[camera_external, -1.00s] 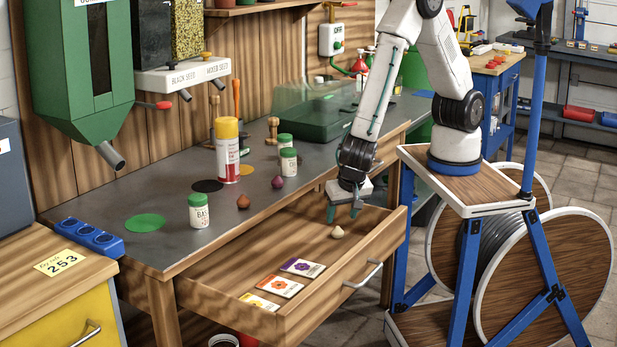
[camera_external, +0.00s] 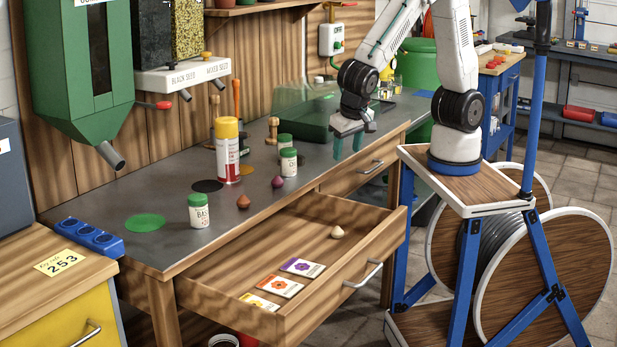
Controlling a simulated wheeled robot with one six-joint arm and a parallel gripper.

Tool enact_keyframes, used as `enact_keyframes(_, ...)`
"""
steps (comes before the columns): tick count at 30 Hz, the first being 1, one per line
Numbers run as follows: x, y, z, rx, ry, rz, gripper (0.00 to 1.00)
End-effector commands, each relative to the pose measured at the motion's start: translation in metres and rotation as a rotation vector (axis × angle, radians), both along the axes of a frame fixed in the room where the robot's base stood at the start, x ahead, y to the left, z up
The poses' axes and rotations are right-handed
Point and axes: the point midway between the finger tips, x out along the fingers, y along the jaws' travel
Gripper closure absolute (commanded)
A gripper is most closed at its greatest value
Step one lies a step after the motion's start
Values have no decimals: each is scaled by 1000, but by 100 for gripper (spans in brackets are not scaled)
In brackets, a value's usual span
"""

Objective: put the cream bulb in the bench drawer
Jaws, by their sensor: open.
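The cream bulb (camera_external: 337,232) lies inside the open bench drawer (camera_external: 215,290), near its right end. My gripper (camera_external: 348,146) is open and empty above the right part of the bench top, behind and above the drawer. It is well apart from the bulb. The drawer is pulled out from the bench front, with its handle (camera_external: 362,275) on the front panel. Several seed packets lie in it, among them a purple one (camera_external: 302,267) and a red one (camera_external: 280,287).
On the bench top (camera_external: 110,215) stand a red-and-white spray can (camera_external: 228,160), white jars with green lids (camera_external: 199,212), a brown bulb (camera_external: 243,201) and a purple bulb (camera_external: 277,182). A green tray (camera_external: 310,122) is at the back right. The drawer's middle has free room.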

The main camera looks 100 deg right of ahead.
Motion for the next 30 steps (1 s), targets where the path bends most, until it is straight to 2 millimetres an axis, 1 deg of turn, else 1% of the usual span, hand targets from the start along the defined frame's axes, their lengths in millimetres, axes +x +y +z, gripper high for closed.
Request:
enact_keyframes(1, -10, -20, 22, 23, 14, 54, 48)
enact_keyframes(3, -27, -43, 45, 50, 46, 152, 48)
enact_keyframes(5, -43, -60, 62, 75, 68, 240, 48)
enact_keyframes(6, -54, -71, 73, 91, 81, 302, 48)
enact_keyframes(8, -73, -86, 87, 114, 96, 394, 48)
enact_keyframes(9, -86, -95, 95, 130, 102, 457, 48)
enact_keyframes(11, -106, -107, 105, 151, 109, 554, 48)
enact_keyframes(12, -119, -114, 111, 163, 110, 621, 48)
enact_keyframes(15, -151, -127, 121, 186, 108, 782, 48)
enact_keyframes(18, -177, -133, 126, 196, 100, 919, 48)
enact_keyframes(21, -194, -136, 128, 199, 92, 1019, 48)
enact_keyframes(25, -204, -137, 128, 198, 87, 1090, 48)
enact_keyframes(30, -206, -137, 128, 198, 89, 1104, 48)
